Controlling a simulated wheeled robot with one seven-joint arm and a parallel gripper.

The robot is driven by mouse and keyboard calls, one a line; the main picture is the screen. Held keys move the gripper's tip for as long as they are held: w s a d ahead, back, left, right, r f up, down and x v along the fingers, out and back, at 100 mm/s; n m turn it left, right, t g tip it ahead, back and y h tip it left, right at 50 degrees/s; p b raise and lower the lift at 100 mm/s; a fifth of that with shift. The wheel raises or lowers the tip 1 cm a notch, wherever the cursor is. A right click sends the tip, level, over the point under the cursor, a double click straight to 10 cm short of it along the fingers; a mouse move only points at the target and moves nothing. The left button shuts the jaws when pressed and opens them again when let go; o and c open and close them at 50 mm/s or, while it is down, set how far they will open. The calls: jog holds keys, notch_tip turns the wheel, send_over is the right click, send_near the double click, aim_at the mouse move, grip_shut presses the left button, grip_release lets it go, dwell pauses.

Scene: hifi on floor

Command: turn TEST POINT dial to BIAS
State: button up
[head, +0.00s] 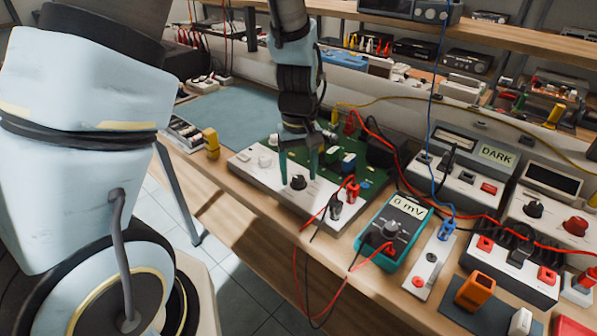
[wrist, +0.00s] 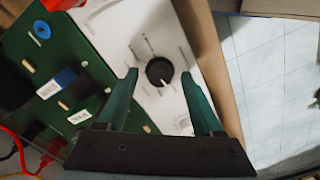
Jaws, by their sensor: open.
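A black round dial (head: 298,183) sits on the white front strip of the green circuit board, and I take it to be the TEST POINT dial. In the wrist view the dial (wrist: 159,72) shows a pale pointer mark towards its lower right, with short marks on the panel around it. The lettering is not legible, so I cannot tell which mark is BIAS. My gripper (head: 299,178) points down over the dial. In the wrist view its teal fingers (wrist: 160,76) are open, one either side of the dial, with gaps visible. I cannot tell how far above the panel the tips are.
The green circuit board (head: 372,172) carries blue and dark parts behind the panel. A teal meter (head: 393,232) reading 0 mV stands to the right, with red and black leads nearby. A box reading DARK (head: 462,172) is further right. The bench mat (head: 232,115) is clear.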

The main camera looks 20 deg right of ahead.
jog(key=shift+f, duration=0.3)
grip_shut()
dwell(0.5)
